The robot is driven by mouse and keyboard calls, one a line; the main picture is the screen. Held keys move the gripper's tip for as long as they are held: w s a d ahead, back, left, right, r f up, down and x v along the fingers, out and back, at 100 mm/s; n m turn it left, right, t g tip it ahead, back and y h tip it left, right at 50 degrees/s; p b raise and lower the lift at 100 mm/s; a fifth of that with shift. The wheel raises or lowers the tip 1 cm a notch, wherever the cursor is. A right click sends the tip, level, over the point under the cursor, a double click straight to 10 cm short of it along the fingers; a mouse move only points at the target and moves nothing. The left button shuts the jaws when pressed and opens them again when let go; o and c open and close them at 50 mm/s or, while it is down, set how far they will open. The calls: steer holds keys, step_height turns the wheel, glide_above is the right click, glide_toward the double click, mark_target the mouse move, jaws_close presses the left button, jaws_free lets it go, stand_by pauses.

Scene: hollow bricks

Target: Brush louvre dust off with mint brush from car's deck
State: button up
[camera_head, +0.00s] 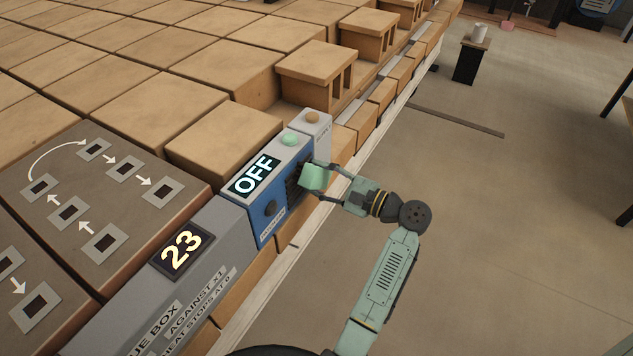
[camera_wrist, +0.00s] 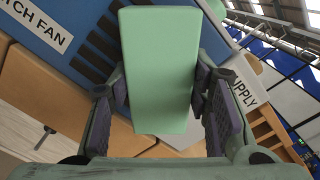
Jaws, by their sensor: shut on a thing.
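The mint brush (camera_head: 315,177) is a pale green block, and it fills the middle of the wrist view (camera_wrist: 160,70). My gripper (camera_head: 324,182) is shut on it, one finger on each side. The dark slotted louvre (camera_head: 293,186) is on the side face of the blue box (camera_head: 263,222). The brush is at the right edge of the louvre and partly covers it; I cannot tell if they touch. In the wrist view the louvre slots (camera_wrist: 97,48) show left of the brush, beside a label ending in "TCH FAN". Dust and the car's deck cannot be made out.
The blue box carries an "OFF" display (camera_head: 255,174), a green button (camera_head: 290,140) and a dark knob (camera_head: 271,208). A grey box (camera_head: 316,128) adjoins it, and a grey unit showing "23" (camera_head: 181,250) stands nearer. Stacked bricks (camera_head: 224,142) lie behind. The floor at right is mostly open.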

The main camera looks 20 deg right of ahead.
steer(key=shift+w+d, duration=1.15)
steer(key=shift+d, duration=0.2)
steer(key=v, duration=0.6)
steer(key=shift+s, duration=0.1)
steer(key=shift+v, duration=1.4)
